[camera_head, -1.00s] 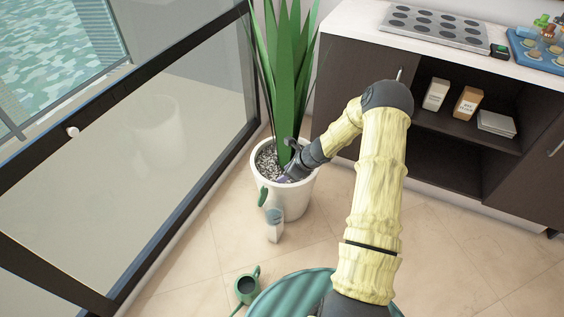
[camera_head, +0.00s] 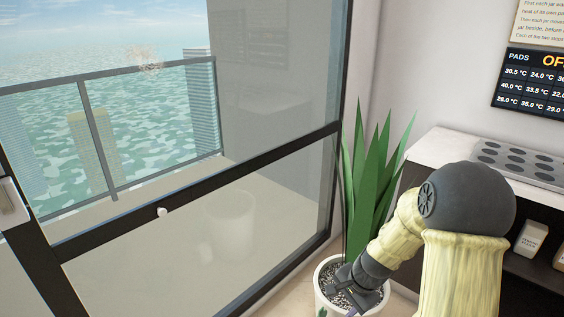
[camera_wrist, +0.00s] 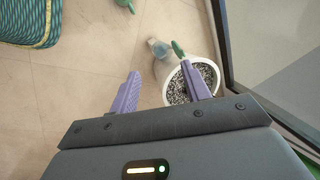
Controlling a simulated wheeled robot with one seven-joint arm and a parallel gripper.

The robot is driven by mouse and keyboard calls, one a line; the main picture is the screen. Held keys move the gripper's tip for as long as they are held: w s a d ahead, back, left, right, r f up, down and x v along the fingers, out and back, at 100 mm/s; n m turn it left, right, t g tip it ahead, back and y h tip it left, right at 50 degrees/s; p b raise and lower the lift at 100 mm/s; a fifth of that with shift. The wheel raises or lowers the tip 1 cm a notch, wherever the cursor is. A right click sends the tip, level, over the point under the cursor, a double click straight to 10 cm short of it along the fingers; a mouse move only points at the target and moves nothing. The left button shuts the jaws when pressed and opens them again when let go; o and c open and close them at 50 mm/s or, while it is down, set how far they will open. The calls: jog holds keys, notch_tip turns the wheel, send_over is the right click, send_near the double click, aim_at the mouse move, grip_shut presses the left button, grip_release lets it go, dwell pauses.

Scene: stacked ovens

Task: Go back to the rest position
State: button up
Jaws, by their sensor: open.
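My gripper (camera_wrist: 160,90) shows in the wrist view with its two purple fingers spread apart and nothing between them. In that view it is above a white plant pot (camera_wrist: 213,70) filled with speckled gravel. In the head view my gripper (camera_head: 345,303) is low, over the pot's near side, partly cut by the lower edge. The tall green plant (camera_head: 370,190) stands in the pot behind my wrist. My arm is bent, reaching down and left, with its dark elbow at the right of the head view.
A large dark-framed glass door (camera_head: 190,200) fills the left. A counter (camera_head: 440,147) with a grey muffin-like tray (camera_head: 520,162) stands at right, with open shelves below. In the wrist view, a green striped cushion-like thing (camera_wrist: 30,22) lies on the tiled floor (camera_wrist: 70,85).

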jog(key=s+r+n+h, duration=0.2)
jog(key=s+r+n, duration=0.7)
jog(key=s+n, duration=0.3)
notch_tip(320, 180, up, 25)
jog(key=s+m+p, duration=0.1)
jog(key=p, duration=2.4)
jog(key=shift+s+a, duration=0.35)
jog(key=shift+w+f, duration=0.1)
jog(key=shift+f, duration=0.05)
